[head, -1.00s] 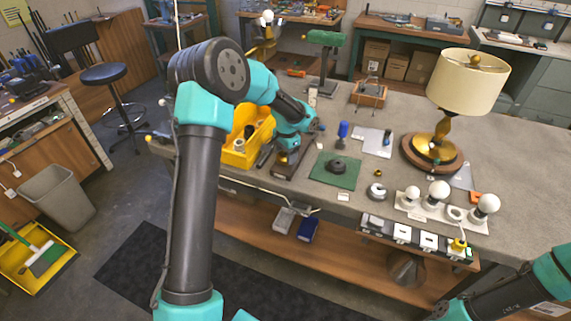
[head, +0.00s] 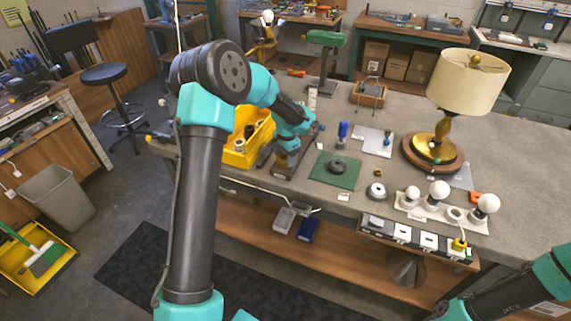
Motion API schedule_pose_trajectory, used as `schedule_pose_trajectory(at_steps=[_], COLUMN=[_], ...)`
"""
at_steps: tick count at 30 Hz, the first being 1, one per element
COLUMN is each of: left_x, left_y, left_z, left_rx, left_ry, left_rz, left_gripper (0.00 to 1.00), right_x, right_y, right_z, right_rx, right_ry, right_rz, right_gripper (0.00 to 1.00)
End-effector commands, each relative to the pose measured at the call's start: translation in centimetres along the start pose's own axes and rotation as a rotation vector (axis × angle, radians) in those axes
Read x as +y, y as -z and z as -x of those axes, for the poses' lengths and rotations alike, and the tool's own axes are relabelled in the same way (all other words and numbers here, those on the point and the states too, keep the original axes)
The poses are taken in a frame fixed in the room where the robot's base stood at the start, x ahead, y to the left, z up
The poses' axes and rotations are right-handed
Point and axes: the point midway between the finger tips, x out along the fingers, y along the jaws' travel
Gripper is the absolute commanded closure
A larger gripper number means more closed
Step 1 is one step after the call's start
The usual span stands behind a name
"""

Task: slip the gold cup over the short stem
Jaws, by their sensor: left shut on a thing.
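My left gripper (head: 284,149) is at the end of the teal and black arm, beside the yellow bin. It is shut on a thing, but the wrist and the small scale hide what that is. A small gold piece (head: 378,173) lies on the bench right of the green mat; I cannot tell whether it is the gold cup. A dark round part (head: 338,165) sits on the green mat (head: 325,178). I cannot make out a short stem clearly. Only part of my right arm shows at the lower right; its gripper is out of view.
A lamp with a cream shade (head: 467,80) stands on a round wooden base at the right. White bulbs (head: 439,189) stand in a holder at the front right. The yellow bin (head: 238,155) is at the left. A blue-handled tool (head: 342,132) stands behind the mat.

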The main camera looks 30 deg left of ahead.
Motion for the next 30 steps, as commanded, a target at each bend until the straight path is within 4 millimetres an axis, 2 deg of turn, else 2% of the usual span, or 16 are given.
schedule_pose_trajectory(at_steps=[30], left_x=[0.00], left_y=[0.03], left_z=[-0.58], left_rx=[0.001], left_ry=[0.000], left_rz=[0.000], left_gripper=[0.61], right_x=[0.00], right_y=[0.00], right_z=[0.00], right_rx=[0.000], right_ry=[0.000], right_rz=[0.000], right_gripper=[0.57])
